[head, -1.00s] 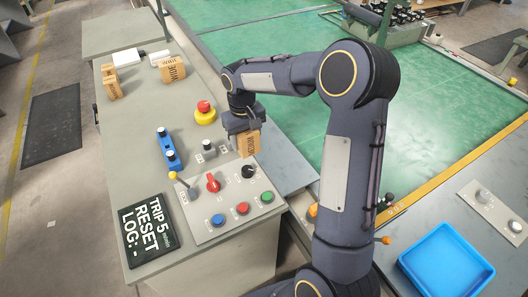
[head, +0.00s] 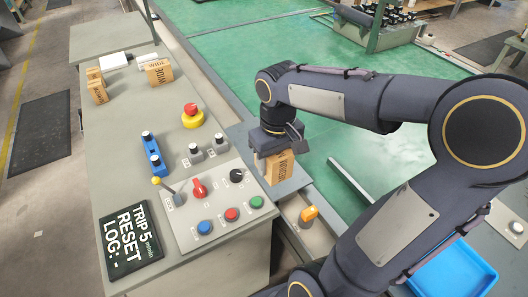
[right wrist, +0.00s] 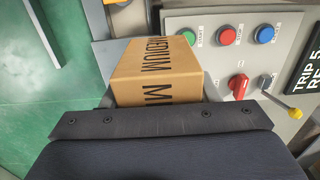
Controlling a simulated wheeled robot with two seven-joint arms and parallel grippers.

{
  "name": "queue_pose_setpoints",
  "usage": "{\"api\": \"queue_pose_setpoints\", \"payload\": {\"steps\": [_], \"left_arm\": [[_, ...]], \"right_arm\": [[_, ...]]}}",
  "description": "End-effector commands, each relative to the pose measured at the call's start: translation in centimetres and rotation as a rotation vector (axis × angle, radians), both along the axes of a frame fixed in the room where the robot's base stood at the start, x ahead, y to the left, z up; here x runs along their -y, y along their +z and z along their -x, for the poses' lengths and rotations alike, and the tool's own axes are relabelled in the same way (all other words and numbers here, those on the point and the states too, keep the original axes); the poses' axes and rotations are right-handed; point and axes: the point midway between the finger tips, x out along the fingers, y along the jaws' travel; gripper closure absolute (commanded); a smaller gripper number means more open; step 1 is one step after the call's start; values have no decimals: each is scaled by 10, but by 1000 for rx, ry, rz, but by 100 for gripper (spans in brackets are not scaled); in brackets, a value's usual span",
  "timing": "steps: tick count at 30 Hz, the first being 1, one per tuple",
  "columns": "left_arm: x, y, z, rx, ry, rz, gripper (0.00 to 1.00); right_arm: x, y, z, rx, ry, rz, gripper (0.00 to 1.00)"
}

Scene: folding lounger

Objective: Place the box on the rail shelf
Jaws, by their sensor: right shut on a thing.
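My right gripper (head: 277,152) is shut on a cardboard box (head: 279,170) printed with dark letters, and points down. In the right wrist view the same box (right wrist: 155,72) reads "MEDIUM" and sits between the fingers. The box is over the grey rail shelf (head: 298,183), a flat plate beside the control console; whether its bottom touches the plate I cannot tell. The shelf also shows in the right wrist view (right wrist: 112,55), partly hidden by the box. My left gripper is not in view.
The console (head: 218,212) with buttons, a red knob and a yellow-tipped lever stands left of the shelf. A red emergency button (head: 192,112) is behind it. Two other boxes (head: 160,72) (head: 97,87) stand at the back. A blue tray (head: 455,272) lies lower right.

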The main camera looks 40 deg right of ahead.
Motion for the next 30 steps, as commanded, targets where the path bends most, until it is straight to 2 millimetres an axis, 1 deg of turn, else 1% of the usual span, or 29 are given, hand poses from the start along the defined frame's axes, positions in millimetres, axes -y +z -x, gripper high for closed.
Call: {"api": "queue_pose_setpoints", "payload": {"steps": [1,3,6,8,11,20,21,24,27,30], "left_arm": [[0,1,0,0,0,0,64],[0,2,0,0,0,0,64],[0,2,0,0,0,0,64],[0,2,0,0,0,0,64],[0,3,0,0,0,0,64],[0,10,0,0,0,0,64],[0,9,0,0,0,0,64],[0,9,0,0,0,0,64],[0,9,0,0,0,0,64],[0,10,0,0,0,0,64]], "right_arm": [[-6,-2,15,2,2,3,73],[-11,-7,30,-2,-1,5,73],[-16,-12,42,-2,-2,7,73],[-15,-14,44,-4,-4,8,73],[-6,-22,36,-8,-6,6,73],[47,-54,-15,-10,-8,7,73],[52,-63,-20,-13,-5,6,73],[62,-83,-31,-11,-5,6,73],[71,-97,-40,-9,-4,6,73],[76,-105,-45,-7,-4,7,73]]}}
